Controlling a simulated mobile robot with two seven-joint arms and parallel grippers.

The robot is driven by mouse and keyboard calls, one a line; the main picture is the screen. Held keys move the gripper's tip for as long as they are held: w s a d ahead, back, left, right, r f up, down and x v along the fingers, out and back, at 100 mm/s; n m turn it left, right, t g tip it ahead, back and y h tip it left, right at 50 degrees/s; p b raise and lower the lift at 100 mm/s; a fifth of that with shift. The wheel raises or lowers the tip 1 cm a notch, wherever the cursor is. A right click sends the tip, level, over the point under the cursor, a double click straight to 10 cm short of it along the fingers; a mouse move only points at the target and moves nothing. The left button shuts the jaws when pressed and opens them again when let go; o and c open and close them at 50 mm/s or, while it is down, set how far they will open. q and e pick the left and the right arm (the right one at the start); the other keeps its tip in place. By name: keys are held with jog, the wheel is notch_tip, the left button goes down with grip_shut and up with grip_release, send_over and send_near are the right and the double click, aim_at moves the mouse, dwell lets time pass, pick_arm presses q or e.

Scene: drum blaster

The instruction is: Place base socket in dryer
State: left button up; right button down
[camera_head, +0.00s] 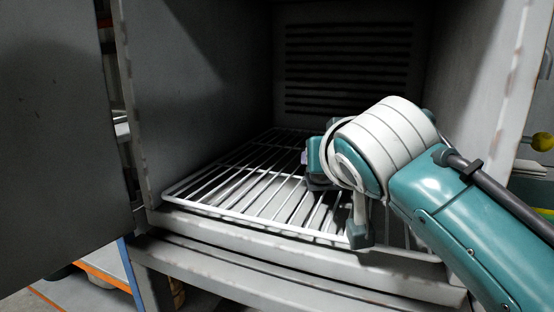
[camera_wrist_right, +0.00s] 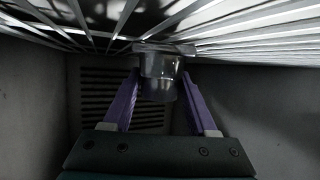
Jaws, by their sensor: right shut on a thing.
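The base socket is a shiny metal cylinder with a wider flange (camera_wrist_right: 158,88) in the right wrist view. My right gripper (camera_wrist_right: 160,77) has its two purple fingers shut on the socket's sides. The socket's flange is at the wire rack, which appears at the top of that view; I cannot tell whether it touches. The dryer is a grey cabinet (camera_head: 196,100) with an open front, and my right arm reaches into it from the right in the head view. There the arm hides the socket and most of the gripper. My left gripper is not in view.
A white wire rack (camera_head: 190,202) covers the dryer floor, with bare bars at the left. Slotted vents (camera_head: 347,65) are in the back wall. The open door (camera_head: 55,130) stands at the left. The dryer's side wall is close to my right arm.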

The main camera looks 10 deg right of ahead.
jog(key=shift+r, duration=0.1)
jog(key=c, duration=0.6)
grip_release()
jog(key=shift+f, duration=0.2)
jog(key=shift+c, duration=0.2)
jog(key=o, duration=0.4)
jog(key=shift+o, duration=0.2)
jog(key=shift+r, duration=0.1)
jog(key=shift+r, duration=0.15)
jog(key=shift+s+a+r, duration=0.1)
jog(key=shift+s+r, duration=0.05)
jog(key=shift+s, duration=0.2)
jog(key=p+v, duration=0.2)
jog(key=v, duration=0.9)
jog(key=shift+p, duration=0.35)
